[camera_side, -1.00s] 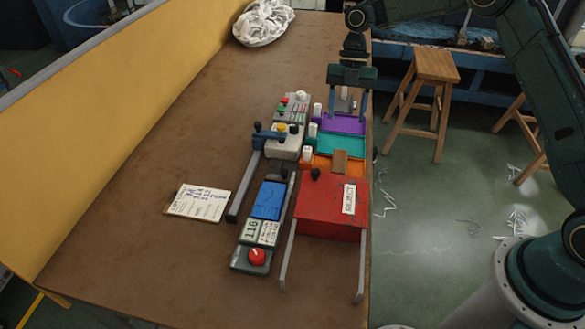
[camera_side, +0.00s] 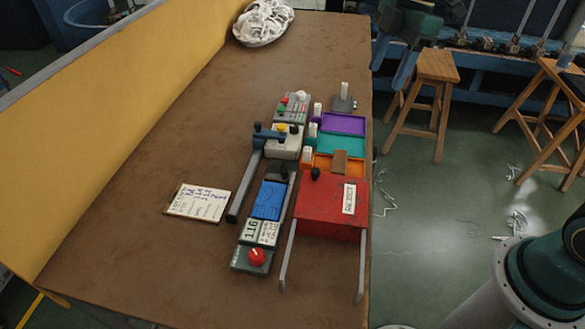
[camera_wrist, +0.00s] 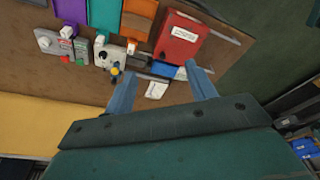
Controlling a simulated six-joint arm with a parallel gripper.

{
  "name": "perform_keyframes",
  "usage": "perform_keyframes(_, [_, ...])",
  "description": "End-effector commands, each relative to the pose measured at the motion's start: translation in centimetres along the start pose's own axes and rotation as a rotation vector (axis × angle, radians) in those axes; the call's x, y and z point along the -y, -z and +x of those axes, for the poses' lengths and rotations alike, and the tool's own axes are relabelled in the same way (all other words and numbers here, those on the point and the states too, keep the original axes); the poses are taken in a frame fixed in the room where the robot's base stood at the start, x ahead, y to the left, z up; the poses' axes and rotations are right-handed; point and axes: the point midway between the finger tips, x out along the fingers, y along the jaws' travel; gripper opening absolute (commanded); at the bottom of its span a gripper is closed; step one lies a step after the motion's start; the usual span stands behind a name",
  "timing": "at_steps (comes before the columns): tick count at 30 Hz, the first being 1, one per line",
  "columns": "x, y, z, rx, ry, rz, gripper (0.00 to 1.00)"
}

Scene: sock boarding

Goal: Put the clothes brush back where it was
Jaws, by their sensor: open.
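No item is clearly recognisable as the clothes brush. A dark grey piece with a pale upright post (camera_side: 343,98) stands on the table behind the purple tray; I cannot tell whether it is the brush or a holder. A flat brown block (camera_side: 340,161) lies at the orange tray and could also be a brush. My gripper (camera_side: 391,77) is open and looks empty, high at the upper right in the side view, apart from the table items. In the wrist view its two fingers (camera_wrist: 157,71) are spread with nothing between them.
A purple tray (camera_side: 343,124), teal tray (camera_side: 341,146) and red box (camera_side: 318,205) line the table's right edge. A white cloth heap (camera_side: 263,22) lies far back.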

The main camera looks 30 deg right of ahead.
Motion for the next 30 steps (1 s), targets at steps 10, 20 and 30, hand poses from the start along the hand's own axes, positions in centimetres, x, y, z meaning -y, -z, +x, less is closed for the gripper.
perform_keyframes(10, [7.0, -0.9, -3.7, -0.013, -0.155, 0.406, 0.56])
perform_keyframes(20, [13.6, -3.0, -4.9, -0.077, -0.296, 0.788, 0.56])
perform_keyframes(30, [19.3, -6.0, -4.0, -0.187, -0.423, 1.154, 0.56])
